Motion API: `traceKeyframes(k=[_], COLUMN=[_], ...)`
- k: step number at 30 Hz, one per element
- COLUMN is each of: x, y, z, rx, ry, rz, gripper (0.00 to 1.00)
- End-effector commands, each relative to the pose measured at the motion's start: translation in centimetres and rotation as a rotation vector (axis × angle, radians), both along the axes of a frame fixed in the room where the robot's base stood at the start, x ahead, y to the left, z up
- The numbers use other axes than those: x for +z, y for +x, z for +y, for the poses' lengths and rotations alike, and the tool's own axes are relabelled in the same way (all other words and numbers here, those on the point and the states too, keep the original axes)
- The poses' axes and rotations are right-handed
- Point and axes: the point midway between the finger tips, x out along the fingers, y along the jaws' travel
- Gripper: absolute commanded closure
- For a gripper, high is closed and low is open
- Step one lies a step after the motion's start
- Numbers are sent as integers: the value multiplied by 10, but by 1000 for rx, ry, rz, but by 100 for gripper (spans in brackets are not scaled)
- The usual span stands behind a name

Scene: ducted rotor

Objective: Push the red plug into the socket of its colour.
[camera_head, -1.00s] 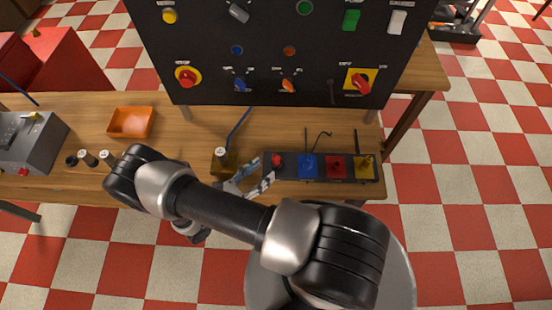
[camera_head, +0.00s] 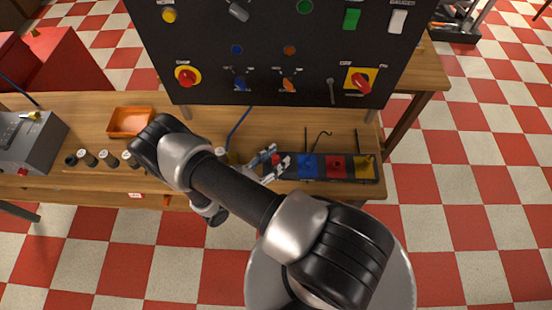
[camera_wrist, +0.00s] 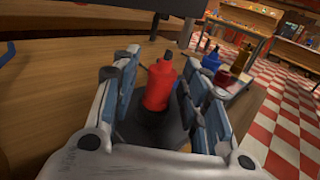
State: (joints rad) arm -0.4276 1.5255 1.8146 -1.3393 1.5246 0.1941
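The red plug (camera_wrist: 160,85) stands upright on a dark base between the fingers in the wrist view. In the head view the red plug (camera_head: 277,160) shows at the left end of the black strip. My gripper (camera_wrist: 160,95) is open, one finger on each side of the plug, with a small gap visible on the left; contact on the right is unclear. In the head view my gripper (camera_head: 275,164) reaches the strip's left end. The red socket block (camera_head: 335,165) sits between the blue block (camera_head: 307,165) and the yellow block (camera_head: 363,167). It also shows in the wrist view (camera_wrist: 222,79).
The black panel (camera_head: 270,60) with knobs and switches rises behind the strip. An orange tray (camera_head: 130,121), several small cylinders (camera_head: 88,158) and a grey box (camera_head: 35,145) are on the left of the bench. Thin hooks stand behind the strip.

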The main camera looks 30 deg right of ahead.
Motion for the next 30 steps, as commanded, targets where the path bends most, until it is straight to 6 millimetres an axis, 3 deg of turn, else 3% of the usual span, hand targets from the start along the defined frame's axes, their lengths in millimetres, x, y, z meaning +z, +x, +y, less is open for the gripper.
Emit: traceKeyframes(k=[17, 30], x=[0, 10], y=[0, 0], z=[0, 0], rx=[0, 0], ry=[0, 0], rz=[0, -1], gripper=[100, 100])
